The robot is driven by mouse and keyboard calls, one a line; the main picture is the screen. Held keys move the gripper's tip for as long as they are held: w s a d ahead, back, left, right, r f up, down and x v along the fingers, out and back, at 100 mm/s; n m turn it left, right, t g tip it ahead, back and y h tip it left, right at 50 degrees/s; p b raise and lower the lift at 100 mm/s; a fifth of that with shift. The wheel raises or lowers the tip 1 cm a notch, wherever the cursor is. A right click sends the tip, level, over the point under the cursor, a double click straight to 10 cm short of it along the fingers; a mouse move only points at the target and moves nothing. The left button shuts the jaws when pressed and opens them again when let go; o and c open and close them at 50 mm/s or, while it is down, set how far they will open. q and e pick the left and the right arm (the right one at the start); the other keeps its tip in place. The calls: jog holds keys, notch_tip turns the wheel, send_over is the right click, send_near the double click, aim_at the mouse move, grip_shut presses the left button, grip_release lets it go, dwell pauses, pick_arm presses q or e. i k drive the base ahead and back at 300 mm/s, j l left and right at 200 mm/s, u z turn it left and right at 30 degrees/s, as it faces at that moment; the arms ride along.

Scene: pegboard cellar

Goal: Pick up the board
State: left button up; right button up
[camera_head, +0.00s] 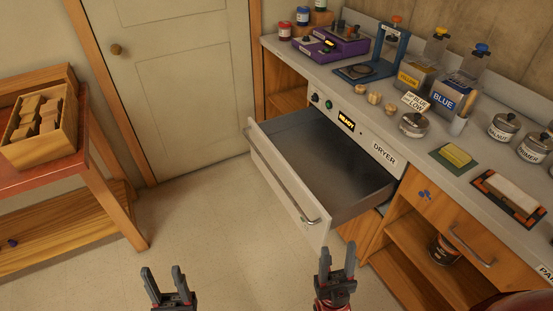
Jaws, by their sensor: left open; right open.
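No piece is plainly marked as the board. A pale flat rectangular block (513,192) lies on a dark and orange tray on the counter at the right; I cannot tell if it is the board. The dryer drawer (290,196) is pulled out, and its grey floor looks empty. My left gripper (166,280) is open and empty over the floor at the bottom. My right gripper (337,262) is open and empty, just in front of the drawer's near corner and handle in the picture. Neither gripper appears to touch anything.
The dryer panel (345,121) has a lit display. The counter holds yellow (417,78) and blue (452,90) dispensers, lidded pots, a yellow sponge (455,155) and a purple device (330,44). A red-topped bench (80,160) with a block-filled crate (65,143) stands left. The floor between is clear.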

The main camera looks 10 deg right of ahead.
aim_at(505, 189)
jog(key=z, duration=1.85)
